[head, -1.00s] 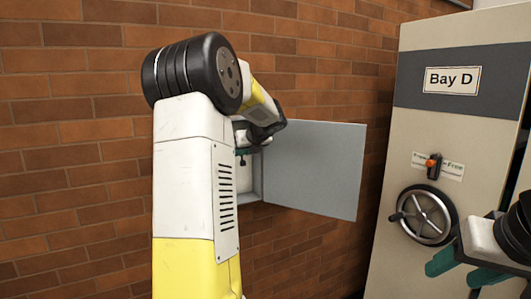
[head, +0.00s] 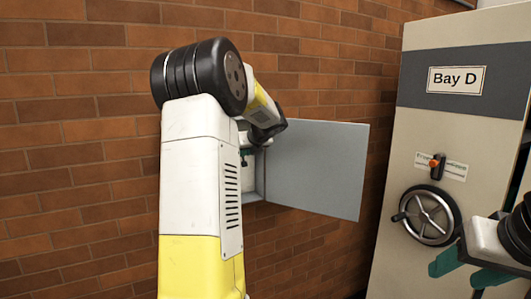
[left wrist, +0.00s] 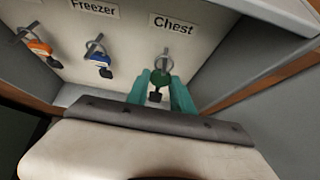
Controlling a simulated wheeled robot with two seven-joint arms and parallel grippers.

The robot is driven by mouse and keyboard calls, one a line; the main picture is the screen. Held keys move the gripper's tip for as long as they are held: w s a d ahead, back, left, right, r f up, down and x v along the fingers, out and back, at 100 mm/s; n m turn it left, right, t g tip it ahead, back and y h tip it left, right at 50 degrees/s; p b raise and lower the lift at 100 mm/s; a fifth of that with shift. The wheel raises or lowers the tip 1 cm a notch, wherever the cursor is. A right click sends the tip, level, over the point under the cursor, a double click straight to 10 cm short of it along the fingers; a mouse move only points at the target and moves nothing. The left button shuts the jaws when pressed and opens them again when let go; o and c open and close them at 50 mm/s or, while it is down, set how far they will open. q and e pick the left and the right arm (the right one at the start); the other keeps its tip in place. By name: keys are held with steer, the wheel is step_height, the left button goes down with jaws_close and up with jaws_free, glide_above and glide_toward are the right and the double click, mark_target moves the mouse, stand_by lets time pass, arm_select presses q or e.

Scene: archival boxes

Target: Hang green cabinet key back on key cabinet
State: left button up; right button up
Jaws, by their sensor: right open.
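The green cabinet key (left wrist: 158,79), a round green tag with a dark key below it, is between the fingers of my left gripper (left wrist: 160,88). They appear shut on it. It is just below the metal hook (left wrist: 167,57) under the "Chest" label. Whether its ring is on that hook is unclear. The key cabinet (head: 260,178) is on the brick wall with its grey door (head: 315,168) open to the right. My left arm hides most of its inside in the head view. My right gripper (head: 468,272) is open and empty at the lower right.
Orange (left wrist: 40,47) and blue (left wrist: 98,59) tagged keys hang on hooks left of the green one. The cabinet's side walls are close around my left gripper. The "Bay D" shelf unit (head: 405,150) with a handwheel (head: 428,215) stands at right, near my right gripper.

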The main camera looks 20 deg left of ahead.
arm_select(q)
steer(key=o, duration=0.5)
steer(key=s+d+r+n+h, duration=0.1)
steer(key=s+d+r+n, duration=0.15)
steer(key=s+d, duration=0.3)
steer(key=s+d+r+n+h, duration=0.1)
steer(key=s+d+n, duration=0.35)
steer(key=s, duration=0.25)
steer(key=s+d+f+n+h, duration=0.4)
steer(key=s+d+n, duration=0.5)
steer(key=s, duration=0.2)
steer(key=s+d+f+n+h, duration=0.4)
steer(key=s+d+n, duration=0.5)
steer(key=s, duration=0.3)
steer(key=shift+s+n+g+h, duration=0.25)
steer(key=shift+n+g+h, duration=0.05)
steer(key=shift+g, duration=0.1)
